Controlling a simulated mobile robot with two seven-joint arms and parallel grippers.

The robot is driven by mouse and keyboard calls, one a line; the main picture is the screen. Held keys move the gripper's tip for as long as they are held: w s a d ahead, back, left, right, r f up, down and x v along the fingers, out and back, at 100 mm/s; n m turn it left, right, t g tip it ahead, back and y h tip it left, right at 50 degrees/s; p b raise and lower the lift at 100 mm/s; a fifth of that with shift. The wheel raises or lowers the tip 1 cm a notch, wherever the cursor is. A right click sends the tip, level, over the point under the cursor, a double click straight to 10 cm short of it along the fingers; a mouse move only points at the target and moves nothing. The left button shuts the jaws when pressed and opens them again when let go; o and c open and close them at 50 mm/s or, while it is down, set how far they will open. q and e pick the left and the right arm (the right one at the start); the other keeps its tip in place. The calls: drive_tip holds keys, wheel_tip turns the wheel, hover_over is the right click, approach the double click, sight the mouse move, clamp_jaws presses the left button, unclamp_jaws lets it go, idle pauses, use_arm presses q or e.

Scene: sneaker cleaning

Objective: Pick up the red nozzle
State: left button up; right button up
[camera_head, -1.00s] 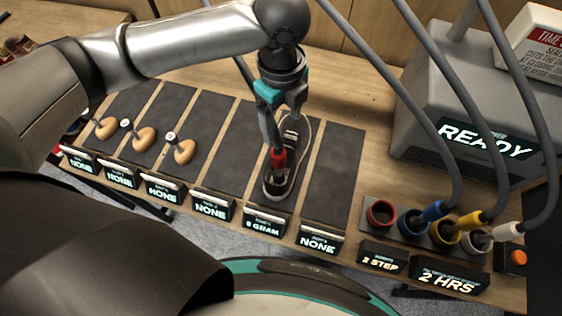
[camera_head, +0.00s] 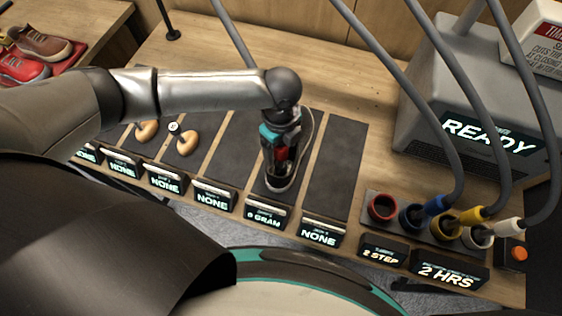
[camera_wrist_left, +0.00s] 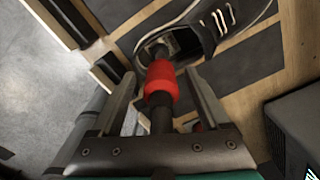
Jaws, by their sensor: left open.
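The red nozzle (camera_wrist_left: 160,82) has a red collar and a dark stem. It shows between my left gripper's fingers in the left wrist view, with its far end at the opening of a dark shoe (camera_wrist_left: 202,28). In the head view the nozzle (camera_head: 281,168) is mostly hidden by my left gripper (camera_head: 281,172), which points down over the shoe (camera_head: 278,186). The left gripper is open, with a finger on each side of the nozzle and a gap to it in the wrist view. My right gripper is not in view.
Blue (camera_head: 434,205), yellow (camera_head: 470,217) and white (camera_head: 508,228) nozzles rest at holders on the right; the red-rimmed holder (camera_head: 382,207) is empty. A grey machine (camera_head: 455,100) reads READY. Hoses hang overhead. Wooden shoe trees (camera_head: 186,143) lie on dark mats left; sneakers (camera_head: 38,45) sit far left.

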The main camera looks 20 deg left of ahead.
use_arm(q)
drive_tip(key=shift+f, duration=0.65)
clamp_jaws()
idle(0.9)
